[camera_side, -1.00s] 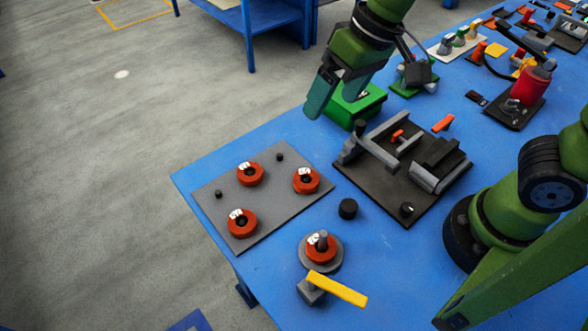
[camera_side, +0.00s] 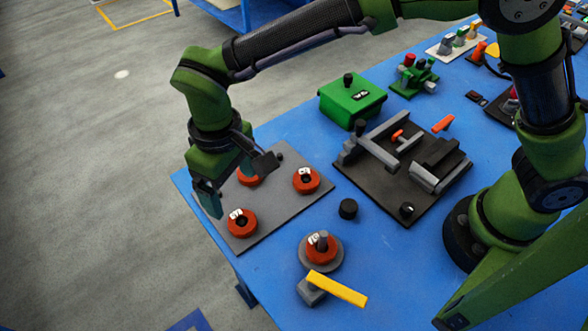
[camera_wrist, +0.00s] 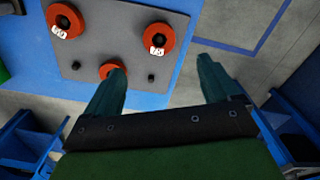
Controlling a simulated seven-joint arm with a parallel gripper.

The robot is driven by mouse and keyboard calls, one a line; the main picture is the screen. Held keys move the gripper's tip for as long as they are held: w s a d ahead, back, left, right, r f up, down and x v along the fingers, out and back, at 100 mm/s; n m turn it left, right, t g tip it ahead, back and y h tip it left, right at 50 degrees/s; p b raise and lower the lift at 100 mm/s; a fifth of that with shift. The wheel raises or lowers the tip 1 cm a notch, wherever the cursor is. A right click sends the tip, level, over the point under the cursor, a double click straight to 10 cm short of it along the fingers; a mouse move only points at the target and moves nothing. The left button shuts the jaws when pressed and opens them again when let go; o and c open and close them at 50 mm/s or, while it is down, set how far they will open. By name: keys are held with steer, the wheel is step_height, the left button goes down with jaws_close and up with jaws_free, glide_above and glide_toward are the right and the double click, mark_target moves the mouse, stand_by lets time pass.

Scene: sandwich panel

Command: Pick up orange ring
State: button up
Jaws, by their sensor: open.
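Several orange-red rings with white labels are in view. On the grey plate (camera_side: 275,205), one ring (camera_side: 242,223) lies at the front left, one (camera_side: 306,180) at the right and one (camera_side: 249,178) at the back, partly hidden by my gripper. Another ring (camera_side: 321,248) sits around a peg on a round grey base. My gripper (camera_side: 229,188) is open and empty above the plate's left edge. In the wrist view its fingers (camera_wrist: 163,82) are spread apart. There, one ring (camera_wrist: 110,69) lies near the left fingertip, another (camera_wrist: 159,40) ahead between the fingers and a third (camera_wrist: 65,20) further left.
A yellow-handled lever (camera_side: 335,289), a black knob (camera_side: 348,208), a black fixture board (camera_side: 400,165) and a green box (camera_side: 352,100) stand on the blue table. The table edge is close to the plate's left.

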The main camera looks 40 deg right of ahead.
mark_target(242, 222)
step_height(242, 222, down, 10)
steer(key=shift+s+d+f, duration=0.1)
steer(key=c, duration=1.2)
steer(key=shift+o, duration=0.2)
